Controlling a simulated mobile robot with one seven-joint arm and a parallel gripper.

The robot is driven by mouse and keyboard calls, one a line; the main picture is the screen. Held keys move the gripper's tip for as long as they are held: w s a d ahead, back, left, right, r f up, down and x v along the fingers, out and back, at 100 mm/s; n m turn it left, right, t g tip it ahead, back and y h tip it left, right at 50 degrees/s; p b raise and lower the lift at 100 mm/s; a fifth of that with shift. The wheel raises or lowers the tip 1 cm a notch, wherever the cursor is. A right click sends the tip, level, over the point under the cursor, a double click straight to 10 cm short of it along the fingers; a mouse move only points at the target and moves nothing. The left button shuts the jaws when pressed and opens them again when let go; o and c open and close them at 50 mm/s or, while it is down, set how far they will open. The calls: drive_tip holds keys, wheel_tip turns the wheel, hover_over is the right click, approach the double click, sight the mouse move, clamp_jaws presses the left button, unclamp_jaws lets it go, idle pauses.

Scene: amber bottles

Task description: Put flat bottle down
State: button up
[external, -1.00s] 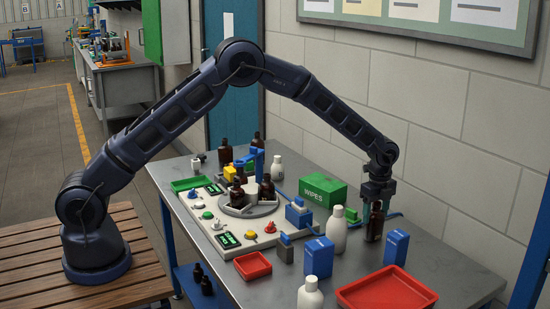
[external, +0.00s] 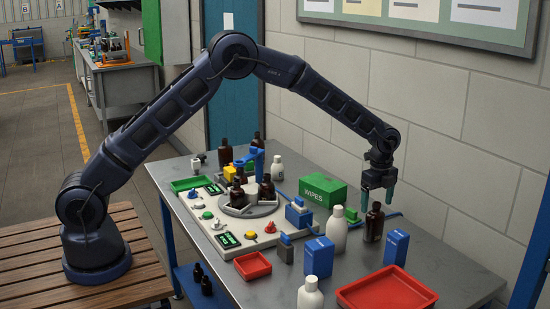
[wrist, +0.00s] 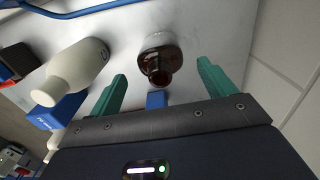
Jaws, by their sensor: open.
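A dark amber bottle (external: 374,222) stands upright on the grey table, toward its right end, near the wall. In the wrist view I see the bottle (wrist: 158,62) from above, between and beyond my fingertips, with a gap on both sides. My gripper (external: 378,196) is open and empty, with green fingers just above the bottle. In the wrist view the two green fingers of my gripper (wrist: 160,75) are wide apart. Nothing touches the bottle there.
A white bottle (external: 337,231) stands left of the amber bottle. A blue box (external: 397,247) is in front to its right. A green wipes box (external: 322,190) is behind left. A red tray (external: 428,297) lies in front. The wall is close behind.

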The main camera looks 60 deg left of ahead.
wheel_tip(320, 180, up, 8)
drive_tip(key=shift+a+r, duration=0.1)
drive_tip(key=s+a+r+n+t, duration=0.1)
drive_tip(key=s+a+r+n, duration=0.45)
drive_tip(key=s+r, duration=0.7)
drive_tip(key=s+a+r+n+t, duration=0.1)
drive_tip(key=s+a+r+n, duration=0.2)
drive_tip(key=s+a+r, duration=0.75)
drive_tip(key=s+a+f+n+t, duration=0.1)
drive_tip(key=s+n, duration=0.3)
drive_tip(key=s, duration=1.3)
drive_tip(key=s+a+f+n+t, duration=0.1)
drive_tip(key=s+a+n, duration=0.3)
drive_tip(key=s, duration=1.4)
drive_tip(key=shift+a+f+n+t, duration=0.25)
drive_tip(key=shift+f+n, duration=0.25)
drive_tip(key=shift+n, duration=0.25)
